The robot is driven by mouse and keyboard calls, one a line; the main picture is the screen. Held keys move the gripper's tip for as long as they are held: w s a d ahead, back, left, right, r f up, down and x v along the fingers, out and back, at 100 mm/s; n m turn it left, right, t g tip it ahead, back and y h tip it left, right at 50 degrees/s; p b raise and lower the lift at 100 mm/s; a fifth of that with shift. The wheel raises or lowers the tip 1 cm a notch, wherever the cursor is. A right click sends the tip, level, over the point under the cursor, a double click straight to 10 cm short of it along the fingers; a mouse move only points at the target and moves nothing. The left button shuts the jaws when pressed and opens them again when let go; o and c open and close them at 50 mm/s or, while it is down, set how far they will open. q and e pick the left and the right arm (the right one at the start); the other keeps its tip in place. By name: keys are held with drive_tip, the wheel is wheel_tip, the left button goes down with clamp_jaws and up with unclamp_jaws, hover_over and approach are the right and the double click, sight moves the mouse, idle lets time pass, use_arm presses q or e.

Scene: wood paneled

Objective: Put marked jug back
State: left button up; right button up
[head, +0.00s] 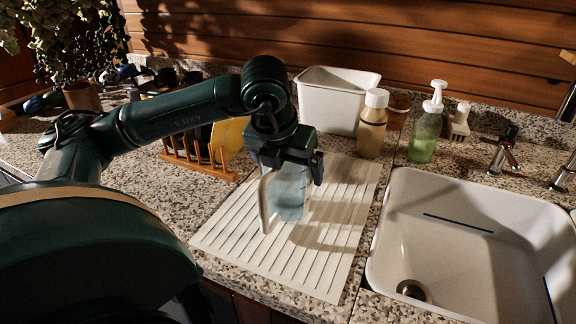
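The jug (288,192) is a see-through blue vessel with a pale handle (264,203) on its near left side. It is upright over the white ribbed drying mat (333,256); I cannot tell whether its base touches the mat. My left gripper (289,166) is at the jug's upper part, pointing down. The gripper hides part of the jug's top, and I cannot tell whether its fingers press on the jug. No marking on the jug can be made out. My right gripper is not in view.
A wooden rack (200,165) with plates stands left of the mat. Behind it are a white bin (335,98), a tan bottle (372,125) and a green soap dispenser (424,135). A white sink (465,245) lies right. The mat's front is clear.

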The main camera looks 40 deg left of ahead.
use_arm(q)
drive_tip(key=shift+o, duration=0.6)
drive_tip(key=p+v, duration=0.1)
drive_tip(key=v, duration=1)
drive_tip(key=shift+r+p, duration=0.3)
drive_tip(key=shift+p, duration=0.1)
drive_tip(key=shift+s+d+r, duration=0.1)
drive_tip(key=shift+s+r, duration=0.15)
drive_tip(key=shift+r, duration=0.05)
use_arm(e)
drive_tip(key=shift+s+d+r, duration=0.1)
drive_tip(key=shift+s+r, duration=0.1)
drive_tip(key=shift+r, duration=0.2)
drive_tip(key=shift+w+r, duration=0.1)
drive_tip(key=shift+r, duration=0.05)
